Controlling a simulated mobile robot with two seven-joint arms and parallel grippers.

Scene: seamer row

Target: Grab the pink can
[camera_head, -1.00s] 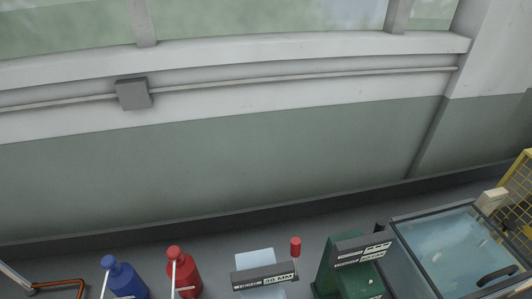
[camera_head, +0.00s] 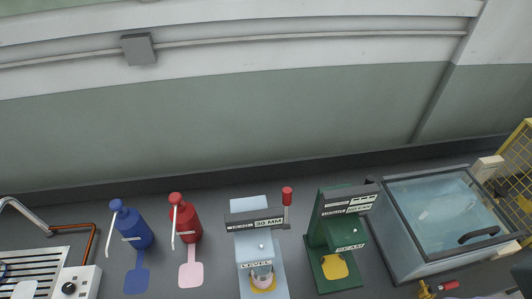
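No can that I can clearly tell as pink shows in the head view. Neither of my grippers is in view.
A blue bottle (camera_head: 133,230) and a red bottle (camera_head: 187,219) with pump spouts stand left of the light blue machine, behind a blue mat (camera_head: 137,279) and a pink mat (camera_head: 191,275). A green machine (camera_head: 324,235) and a glass-topped tank (camera_head: 387,228) stand right. A sink (camera_head: 30,262) is far left.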

